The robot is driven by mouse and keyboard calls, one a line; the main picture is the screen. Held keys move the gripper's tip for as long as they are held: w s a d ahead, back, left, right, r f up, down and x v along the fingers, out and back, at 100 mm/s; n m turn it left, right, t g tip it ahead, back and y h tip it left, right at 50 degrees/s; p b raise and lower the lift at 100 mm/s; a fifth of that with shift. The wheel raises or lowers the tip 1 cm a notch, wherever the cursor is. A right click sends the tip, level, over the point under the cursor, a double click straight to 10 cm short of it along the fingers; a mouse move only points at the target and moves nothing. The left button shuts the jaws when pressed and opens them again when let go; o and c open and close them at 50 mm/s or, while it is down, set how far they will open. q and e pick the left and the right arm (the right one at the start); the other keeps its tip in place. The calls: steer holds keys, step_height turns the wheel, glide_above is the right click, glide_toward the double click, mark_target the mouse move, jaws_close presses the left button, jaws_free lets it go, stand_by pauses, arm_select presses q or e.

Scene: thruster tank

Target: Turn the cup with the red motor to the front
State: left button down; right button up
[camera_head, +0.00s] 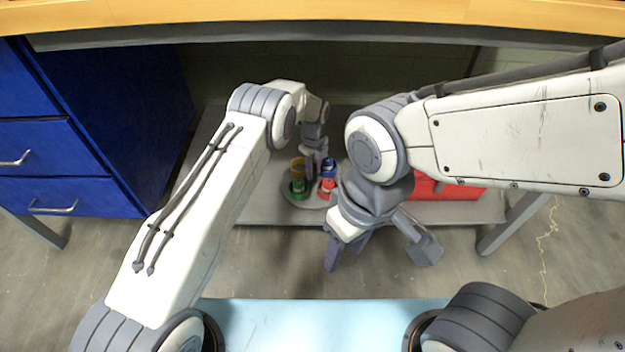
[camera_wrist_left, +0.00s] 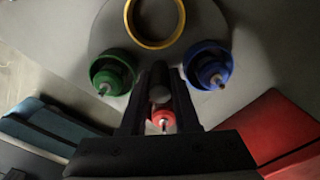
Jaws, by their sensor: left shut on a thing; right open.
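A round grey turntable (camera_head: 311,199) on the low shelf carries the cups. The red cup with the red motor (camera_head: 327,187) is at its near right; the left wrist view shows the red motor (camera_wrist_left: 162,121) partly hidden behind my fingers. The green cup (camera_head: 298,188) is at near left, the blue cup (camera_head: 329,166) at far right, the yellow cup (camera_head: 297,163) at far left. My left gripper (camera_wrist_left: 159,82) is shut on a grey knob (camera_wrist_left: 160,94) amid the cups. My right gripper (camera_head: 380,252) is open and empty, nearer than the shelf.
A red box (camera_head: 455,191) lies on the shelf to the right. A blue drawer cabinet (camera_head: 75,125) stands at left. A wooden worktop (camera_head: 300,12) crosses the top of the head view above the shelf. My right arm covers part of the shelf's right side.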

arm_select(q)
steer(key=c, duration=0.8)
jaws_free()
steer(key=shift+o, duration=0.2)
